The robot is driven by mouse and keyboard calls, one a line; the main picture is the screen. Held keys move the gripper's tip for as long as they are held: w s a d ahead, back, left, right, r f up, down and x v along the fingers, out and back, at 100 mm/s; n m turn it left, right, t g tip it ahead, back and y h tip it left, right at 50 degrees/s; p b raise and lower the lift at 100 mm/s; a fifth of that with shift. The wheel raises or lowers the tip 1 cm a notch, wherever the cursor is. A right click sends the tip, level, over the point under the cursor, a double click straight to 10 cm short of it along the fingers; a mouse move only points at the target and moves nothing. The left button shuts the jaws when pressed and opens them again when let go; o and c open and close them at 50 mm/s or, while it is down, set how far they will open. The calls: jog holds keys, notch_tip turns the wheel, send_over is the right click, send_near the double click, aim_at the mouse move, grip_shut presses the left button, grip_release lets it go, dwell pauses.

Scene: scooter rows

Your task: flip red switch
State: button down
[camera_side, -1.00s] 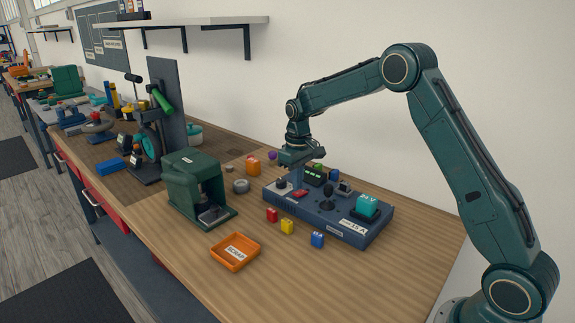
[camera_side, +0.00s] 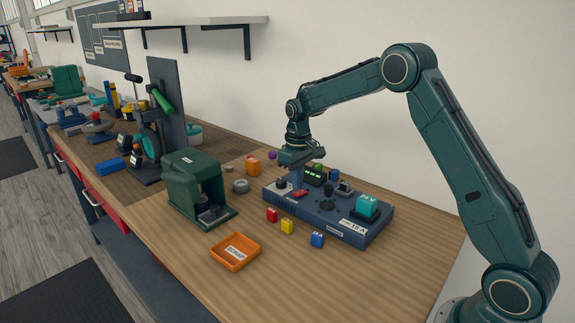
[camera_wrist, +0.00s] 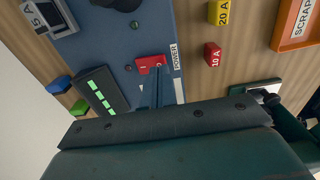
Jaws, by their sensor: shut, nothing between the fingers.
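The red switch (camera_wrist: 150,63) is a small rocker with white marks. It sits by a POWER label on the blue-grey control panel (camera_wrist: 195,14). In the side view the red switch (camera_side: 300,193) lies near the panel's left front edge. My gripper (camera_wrist: 154,78) is shut and empty, with its fingertips at the lower edge of the switch in the wrist view. I cannot tell whether they touch it. In the side view my gripper (camera_side: 297,182) points down at the panel, just behind the switch.
The panel also carries a black joystick (camera_side: 328,198), a teal HV button (camera_side: 367,206) and a green-lit display (camera_side: 314,175). Red, yellow and blue blocks (camera_side: 287,226) lie in front. An orange SCRAP tray (camera_side: 217,257) and a green machine (camera_side: 190,185) stand to the left.

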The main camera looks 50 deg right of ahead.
aim_at(297, 194)
jog(key=shift+f, duration=0.95)
dwell(0.9)
jog(key=shift+r, duration=3.55)
